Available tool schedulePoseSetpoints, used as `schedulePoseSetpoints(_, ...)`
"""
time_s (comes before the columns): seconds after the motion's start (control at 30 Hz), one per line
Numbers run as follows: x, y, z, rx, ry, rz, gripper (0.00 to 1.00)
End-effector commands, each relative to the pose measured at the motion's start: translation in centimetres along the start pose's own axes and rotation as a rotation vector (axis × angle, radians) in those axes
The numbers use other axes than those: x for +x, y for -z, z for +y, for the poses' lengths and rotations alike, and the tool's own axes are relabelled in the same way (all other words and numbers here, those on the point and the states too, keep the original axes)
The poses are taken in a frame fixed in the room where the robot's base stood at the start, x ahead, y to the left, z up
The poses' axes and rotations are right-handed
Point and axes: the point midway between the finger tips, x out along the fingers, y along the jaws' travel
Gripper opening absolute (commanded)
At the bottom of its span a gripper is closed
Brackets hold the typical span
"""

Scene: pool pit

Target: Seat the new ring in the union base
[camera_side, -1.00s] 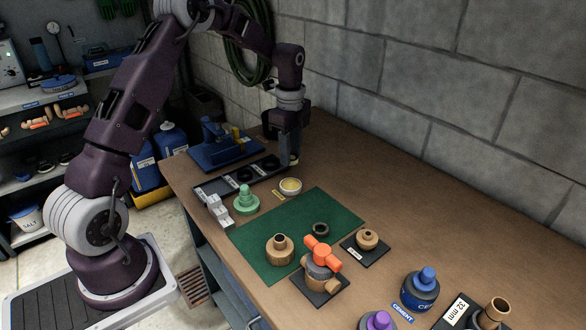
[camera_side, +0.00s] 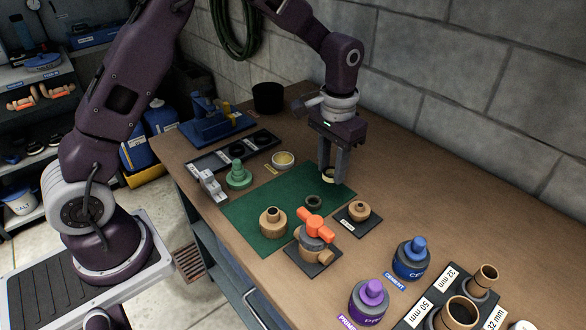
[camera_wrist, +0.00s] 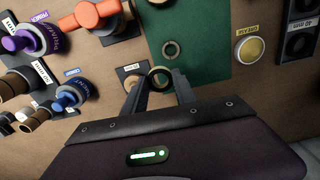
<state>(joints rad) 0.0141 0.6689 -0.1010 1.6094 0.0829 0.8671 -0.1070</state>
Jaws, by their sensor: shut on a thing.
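My gripper (camera_side: 332,178) is shut on a pale ring (camera_side: 328,174) and holds it above the far right part of the green mat (camera_side: 260,185). In the wrist view the ring (camera_wrist: 160,69) sits between the fingertips. A small dark, round, open-topped piece (camera_side: 313,202) lies on the mat in front of my gripper; it also shows in the wrist view. A tan fitting with a raised neck (camera_side: 273,222) stands upright on the mat's near side. I cannot tell for certain which piece is the union base.
An orange-handled valve (camera_side: 315,228) and a tan nut-like part (camera_side: 358,210) stand on dark plates nearby. A tray with black rings (camera_side: 243,148), a green part (camera_side: 238,174) and a pale dish (camera_side: 283,159) are left. Cement (camera_side: 411,260) and primer (camera_side: 369,300) stand at front right.

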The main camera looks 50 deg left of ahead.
Motion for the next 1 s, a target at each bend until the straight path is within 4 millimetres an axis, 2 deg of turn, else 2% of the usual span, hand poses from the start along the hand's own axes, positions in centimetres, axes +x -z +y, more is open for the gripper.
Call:
schedulePoseSetpoints(0.03,-0.1,1.1,1.9,0.016,0.000,0.001,0.01)
schedulePoseSetpoints(0.1,-0.3,2.2,4.0,0.025,0.000,0.000,0.01)
schedulePoseSetpoints(0.23,-0.6,3.2,6.4,0.033,-0.001,-0.001,0.01)
schedulePoseSetpoints(0.37,0.3,3.3,6.7,0.032,0.000,-0.004,0.01)
schedulePoseSetpoints(0.7,3.8,3.3,6.7,0.033,-0.001,-0.002,0.01)
schedulePoseSetpoints(1.0,4.2,3.3,6.6,0.033,-0.001,-0.001,0.01)
